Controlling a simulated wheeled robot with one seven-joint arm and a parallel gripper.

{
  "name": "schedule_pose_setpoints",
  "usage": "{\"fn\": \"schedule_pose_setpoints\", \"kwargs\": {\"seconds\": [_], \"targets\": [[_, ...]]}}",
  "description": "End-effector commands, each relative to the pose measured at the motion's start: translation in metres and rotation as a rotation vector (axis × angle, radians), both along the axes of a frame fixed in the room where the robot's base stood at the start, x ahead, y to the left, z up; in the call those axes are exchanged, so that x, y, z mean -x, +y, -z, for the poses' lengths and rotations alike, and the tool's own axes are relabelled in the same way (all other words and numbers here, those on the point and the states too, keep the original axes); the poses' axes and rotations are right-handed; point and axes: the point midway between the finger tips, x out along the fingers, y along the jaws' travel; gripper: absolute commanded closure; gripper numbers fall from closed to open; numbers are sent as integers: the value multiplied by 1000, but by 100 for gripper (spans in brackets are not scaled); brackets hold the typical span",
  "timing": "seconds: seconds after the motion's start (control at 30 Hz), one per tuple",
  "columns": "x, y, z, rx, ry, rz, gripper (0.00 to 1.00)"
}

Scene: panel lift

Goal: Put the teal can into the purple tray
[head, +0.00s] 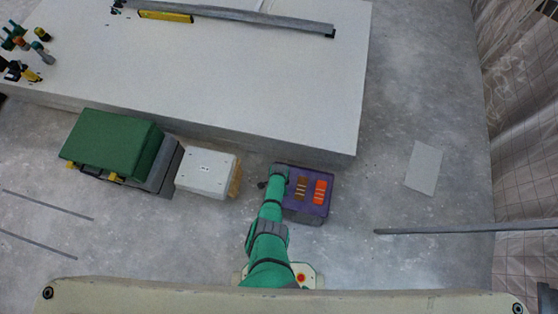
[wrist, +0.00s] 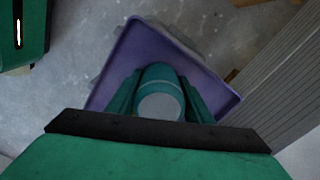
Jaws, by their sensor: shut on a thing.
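The teal can (wrist: 160,105), with a round grey end facing the camera, is between the fingers of my gripper (wrist: 160,88) in the wrist view. The fingers are shut on its sides. The purple tray (wrist: 138,48) shows behind and below the can in that view, its rim spreading to both sides. In the head view the purple tray (head: 312,212) stands on the floor against the white platform. My gripper (head: 277,172) is at its left back corner there, and the can cannot be made out. Whether the can touches the tray cannot be told.
Brown (head: 301,188) and orange (head: 319,190) striped pieces show at the tray in the head view. A white box (head: 207,172) and a green-lidded case (head: 112,143) stand left. The white platform (head: 240,75) is behind. Open floor lies right, with a flat pale sheet (head: 424,167).

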Motion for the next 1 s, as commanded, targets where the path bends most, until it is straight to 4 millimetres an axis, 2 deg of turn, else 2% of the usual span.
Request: {"fn": "schedule_pose_setpoints", "kwargs": {"seconds": [0.23, 0.27, 0.3, 0.33, 0.77, 1.0], "targets": [[0, 0, 2, 0, 1, 1, 86], [1, 0, 2, 1, 2, 0, 47], [1, 0, 2, 1, 2, 0, 37], [1, 0, 2, 0, 1, 0, 35], [0, -1, -2, 2, -1, 0, 35], [1, -2, -20, 5, 0, -2, 35]]}}
